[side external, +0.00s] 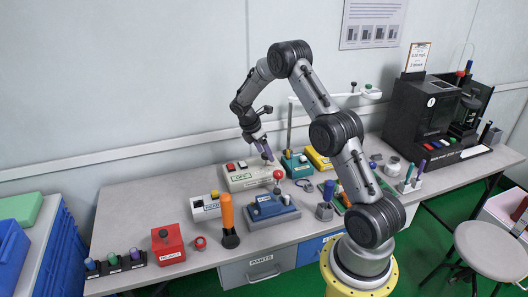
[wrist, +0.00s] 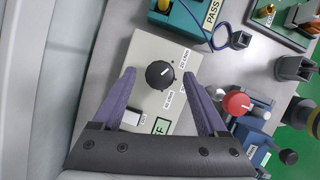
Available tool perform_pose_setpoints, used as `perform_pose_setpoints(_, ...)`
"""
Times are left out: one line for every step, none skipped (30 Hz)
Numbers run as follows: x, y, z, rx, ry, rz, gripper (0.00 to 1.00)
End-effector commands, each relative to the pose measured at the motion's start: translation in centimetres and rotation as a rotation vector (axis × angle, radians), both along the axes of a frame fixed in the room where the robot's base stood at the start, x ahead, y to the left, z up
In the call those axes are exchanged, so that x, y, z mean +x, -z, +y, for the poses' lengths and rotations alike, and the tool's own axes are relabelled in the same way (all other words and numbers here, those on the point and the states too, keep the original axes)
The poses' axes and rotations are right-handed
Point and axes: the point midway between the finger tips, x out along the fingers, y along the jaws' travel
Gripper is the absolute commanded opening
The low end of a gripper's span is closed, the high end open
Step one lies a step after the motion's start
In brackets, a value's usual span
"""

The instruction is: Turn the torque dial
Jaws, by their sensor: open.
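The torque dial (wrist: 158,76) is a round black knob with a white pointer mark, on top of a beige tester box (wrist: 150,50). The mark points to the upper right in the wrist view, and small cNm labels are printed beside the knob. My gripper (wrist: 159,73) is open, its two purple fingers one on each side of the dial in this view, with clear gaps to it. I cannot tell how far above the dial the tips are. In the side view my gripper (side external: 267,157) hangs over the beige box (side external: 238,184), and the dial is not clearly visible there.
A teal tester (side external: 297,165) stands just right of the box. A blue tester (side external: 272,211) with a red ball knob (side external: 278,174) stands in front, and an orange-handled tool (side external: 227,215) stands upright nearby. A white switch (wrist: 131,117) is near the left finger. A blue cable (wrist: 205,38) loops close by.

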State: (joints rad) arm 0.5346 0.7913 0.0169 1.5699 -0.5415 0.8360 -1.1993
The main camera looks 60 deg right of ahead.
Motion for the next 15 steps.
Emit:
perform_pose_setpoints(0.00, -0.01, 0.00, 0.000, 0.000, 0.000, 0.74)
perform_pose_setpoints(0.01, -0.01, 0.01, 0.000, 0.000, 0.000, 0.69)
perform_pose_setpoints(0.01, -0.01, 0.01, 0.000, 0.000, 0.000, 0.61)
perform_pose_setpoints(0.01, -0.01, 0.01, 0.000, 0.000, 0.000, 0.56)
perform_pose_setpoints(0.01, -0.02, 0.02, 0.000, 0.000, 0.000, 0.51)
perform_pose_setpoints(0.01, -0.02, 0.02, 0.000, 0.000, 0.000, 0.43)
perform_pose_setpoints(0.01, -0.03, 0.02, 0.000, 0.000, 0.000, 0.38)
perform_pose_setpoints(0.01, -0.03, 0.02, 0.000, 0.000, 0.000, 0.33)
perform_pose_setpoints(0.01, -0.03, 0.02, 0.000, 0.000, 0.000, 0.25)
perform_pose_setpoints(0.01, -0.03, 0.02, 0.000, 0.000, 0.000, 0.20)
perform_pose_setpoints(0.01, -0.04, 0.02, 0.000, 0.000, 0.000, 0.14)
perform_pose_setpoints(0.01, -0.04, 0.02, 0.000, 0.000, 0.000, 0.07)
perform_pose_setpoints(0.01, -0.04, 0.03, 0.000, 0.000, 0.000, 0.02)
perform_pose_setpoints(0.01, -0.04, 0.03, 0.000, 0.000, 0.000, 0.00)
perform_pose_setpoints(0.01, -0.05, 0.03, 0.000, 0.000, 0.000, 0.00)
